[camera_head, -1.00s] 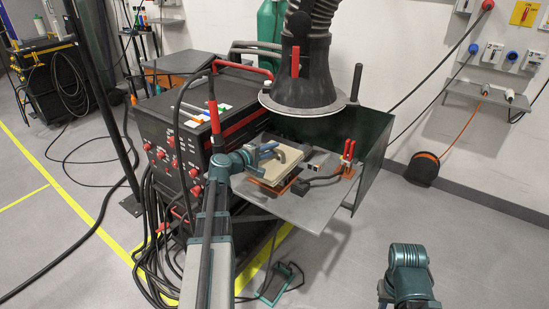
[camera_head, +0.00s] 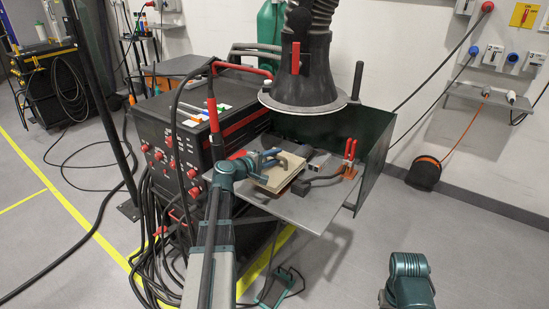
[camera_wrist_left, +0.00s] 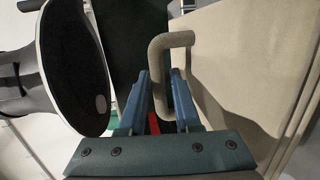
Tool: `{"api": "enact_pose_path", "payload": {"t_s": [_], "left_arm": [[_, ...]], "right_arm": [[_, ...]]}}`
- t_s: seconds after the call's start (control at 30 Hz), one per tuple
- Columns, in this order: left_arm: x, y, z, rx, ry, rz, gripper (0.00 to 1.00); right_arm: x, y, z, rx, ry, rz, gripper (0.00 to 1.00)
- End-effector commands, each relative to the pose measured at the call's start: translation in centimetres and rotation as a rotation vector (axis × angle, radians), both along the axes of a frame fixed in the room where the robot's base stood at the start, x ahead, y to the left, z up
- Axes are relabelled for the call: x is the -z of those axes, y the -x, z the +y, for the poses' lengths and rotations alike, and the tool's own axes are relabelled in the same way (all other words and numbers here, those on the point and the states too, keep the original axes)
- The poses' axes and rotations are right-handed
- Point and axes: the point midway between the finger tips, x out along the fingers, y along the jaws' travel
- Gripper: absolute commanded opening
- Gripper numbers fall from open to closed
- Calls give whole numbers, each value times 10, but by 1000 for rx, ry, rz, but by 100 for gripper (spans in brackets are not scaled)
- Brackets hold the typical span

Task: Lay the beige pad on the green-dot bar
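The beige pad (camera_head: 277,176) is a flat slab with a bent handle, above the left part of the grey worktable. It also fills the right of the left wrist view (camera_wrist_left: 258,60). My left gripper (camera_head: 270,160) is at the handle; in the left wrist view its blue fingers (camera_wrist_left: 160,88) are closed about one leg of the handle (camera_wrist_left: 157,62). The pad looks slightly tilted; whether its underside touches anything is hidden. I cannot make out a green dot or tell which bar carries it. My right gripper is not visible; only part of my right arm shows at lower right.
The grey worktable (camera_head: 312,212) holds dark fittings and red-handled clamps (camera_head: 349,155) on its right. A large extraction hood (camera_head: 302,92) hangs low over its back. A dark green screen (camera_head: 374,160) closes the right side. A black welding cabinet (camera_head: 165,150) stands at left.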

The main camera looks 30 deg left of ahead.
Motion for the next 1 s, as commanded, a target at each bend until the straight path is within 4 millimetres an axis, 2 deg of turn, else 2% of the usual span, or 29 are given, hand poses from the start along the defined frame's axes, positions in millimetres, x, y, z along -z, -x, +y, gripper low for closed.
{"api": "enact_pose_path", "payload": {"t_s": [0.03,0.07,0.1,0.43,0.57,0.8,1.0], "left_arm": [[0,0,0,0,0,0,42],[0,0,0,0,0,0,48],[0,0,0,0,0,0,49],[-5,0,0,0,0,0,49],[-8,20,3,-3,-1,0,49],[-18,69,14,-4,0,0,49],[-24,99,21,-3,0,0,49]], "right_arm": [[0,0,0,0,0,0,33],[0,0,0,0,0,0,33],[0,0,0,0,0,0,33],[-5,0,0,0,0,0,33],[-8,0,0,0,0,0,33],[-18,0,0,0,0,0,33],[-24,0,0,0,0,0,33]]}}
